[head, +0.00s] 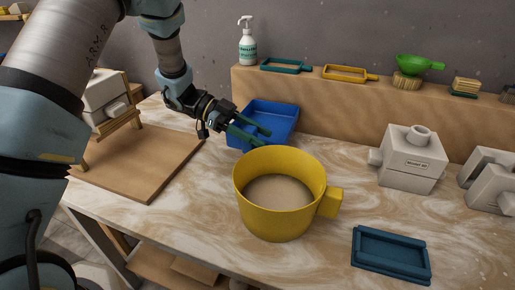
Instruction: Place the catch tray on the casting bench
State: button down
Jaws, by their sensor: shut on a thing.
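A blue rectangular tray (284,111), most likely the catch tray, is at the back of the marbled bench (340,209), against the raised back ledge. My gripper (256,133) reaches over it from the left. Its dark green fingers are shut on the blue tray near its front left side and cover part of it. The exact contact is too small to see. I cannot tell whether the tray's underside touches the bench. A flat teal tray (391,251) lies at the front right of the bench.
A large yellow mug (268,216) filled with beige liquid stands just in front of the blue tray. A wooden board (143,163) lies at left. White moulds (411,164) stand at right. The ledge (330,103) holds sieves, brushes and a spray bottle (248,45).

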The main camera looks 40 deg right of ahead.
jog(key=shift+f+p, duration=0.35)
jog(key=shift+f, duration=2.4)
jog(key=c, duration=0.6)
grip_release()
jog(key=shift+c, duration=0.2)
jog(key=b+v, duration=0.3)
jog(key=v, duration=0.9)
jog(key=shift+r, duration=0.2)
jog(key=shift+d, duration=0.1)
